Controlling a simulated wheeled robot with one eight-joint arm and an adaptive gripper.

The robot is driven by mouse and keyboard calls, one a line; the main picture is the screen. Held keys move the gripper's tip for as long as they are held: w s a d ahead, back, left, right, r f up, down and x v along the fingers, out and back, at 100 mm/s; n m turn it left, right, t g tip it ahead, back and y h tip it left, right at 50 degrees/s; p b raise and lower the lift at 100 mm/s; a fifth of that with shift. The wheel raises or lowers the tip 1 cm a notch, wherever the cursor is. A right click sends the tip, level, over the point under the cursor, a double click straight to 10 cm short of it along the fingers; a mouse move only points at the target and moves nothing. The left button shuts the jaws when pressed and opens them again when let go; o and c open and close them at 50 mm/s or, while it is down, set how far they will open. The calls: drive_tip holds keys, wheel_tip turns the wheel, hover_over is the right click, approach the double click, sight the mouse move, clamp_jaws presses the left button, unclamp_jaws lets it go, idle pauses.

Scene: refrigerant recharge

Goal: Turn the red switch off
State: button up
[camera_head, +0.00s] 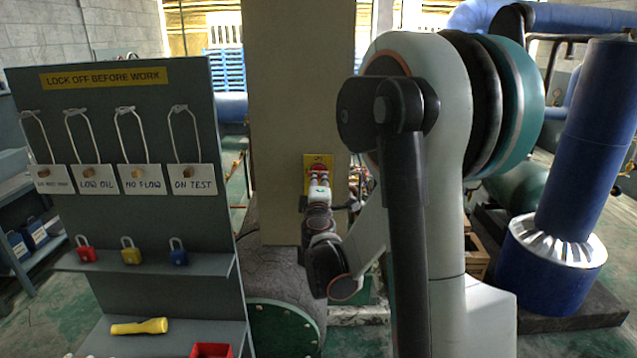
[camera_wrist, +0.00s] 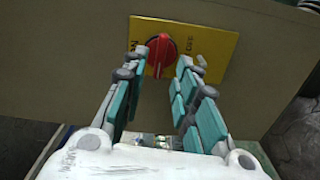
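The red switch (camera_wrist: 161,55) is a round rotary knob on a yellow plate (camera_wrist: 205,38), fixed to a beige panel. In the wrist view its grip bar stands about upright in the picture. My gripper (camera_wrist: 162,66) is open, with its two teal-padded fingers on either side of the knob's lower part. A gap shows between each finger and the knob; I cannot tell how deep the fingertips reach. In the head view the switch (camera_head: 318,168) shows on the beige column, partly covered by my gripper (camera_head: 319,182) in front of it.
A grey lockout board (camera_head: 140,235) with tags, padlocks and a yellow torch (camera_head: 139,327) stands at the left. A green-flanged tank (camera_head: 285,328) lies below the panel. Blue insulated pipes (camera_head: 590,150) stand at the right. My arm fills the middle right.

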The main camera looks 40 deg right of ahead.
drive_tip(key=v, duration=0.4)
drive_tip(key=shift+s+a, duration=0.25)
drive_tip(key=shift+s, duration=0.05)
idle(0.5)
